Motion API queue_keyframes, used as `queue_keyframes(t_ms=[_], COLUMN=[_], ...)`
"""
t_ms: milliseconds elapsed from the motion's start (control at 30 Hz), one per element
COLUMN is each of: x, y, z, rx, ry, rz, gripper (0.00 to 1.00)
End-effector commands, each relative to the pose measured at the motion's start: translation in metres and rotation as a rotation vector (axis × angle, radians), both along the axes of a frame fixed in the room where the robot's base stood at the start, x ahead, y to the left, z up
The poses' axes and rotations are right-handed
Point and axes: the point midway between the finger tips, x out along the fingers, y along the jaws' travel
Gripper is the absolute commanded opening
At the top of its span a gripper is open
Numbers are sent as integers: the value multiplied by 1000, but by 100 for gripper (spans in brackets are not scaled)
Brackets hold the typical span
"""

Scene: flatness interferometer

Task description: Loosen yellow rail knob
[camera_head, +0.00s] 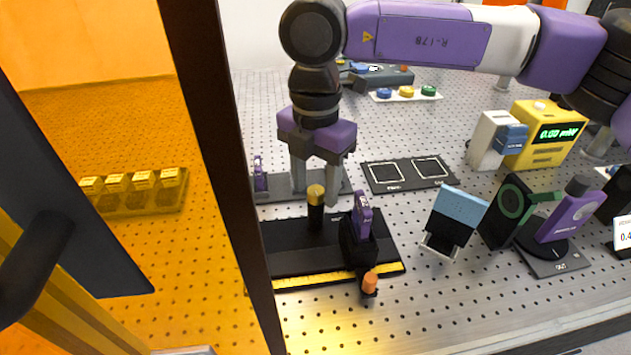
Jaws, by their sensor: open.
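The yellow rail knob (316,192) is a yellow cap on an upright black post. It stands on the left part of a black rail plate (290,262) that has a yellow scale strip along its front edge. My gripper (316,197) points down over the knob, open, with one finger on each side of it in the picture. The fingertips look level with the cap and upper post; I cannot tell whether they touch it. A black mount with a purple top (363,213) and an orange knob (370,283) sits on the plate's right part.
A dark door frame (225,150) with an orange panel stands close on the left. To the right are a blue-topped block (460,205), a green-ringed black plate (511,203) and a yellow meter (548,133). A flat two-square mat (410,174) lies behind; the perforated front table is clear.

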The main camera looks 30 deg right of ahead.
Motion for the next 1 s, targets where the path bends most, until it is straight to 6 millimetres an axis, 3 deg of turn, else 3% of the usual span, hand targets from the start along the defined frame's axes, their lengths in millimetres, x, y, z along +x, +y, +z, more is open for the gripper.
queue_keyframes(t_ms=[133,300,400,733,1000], x=[0,0,0,0,0], y=[0,0,0,0,0], z=[0,0,0,-1,-2], rx=[0,0,0,0,0], ry=[0,0,0,0,-1], rz=[0,0,0,32,183], gripper=[48,15,0,0,0])
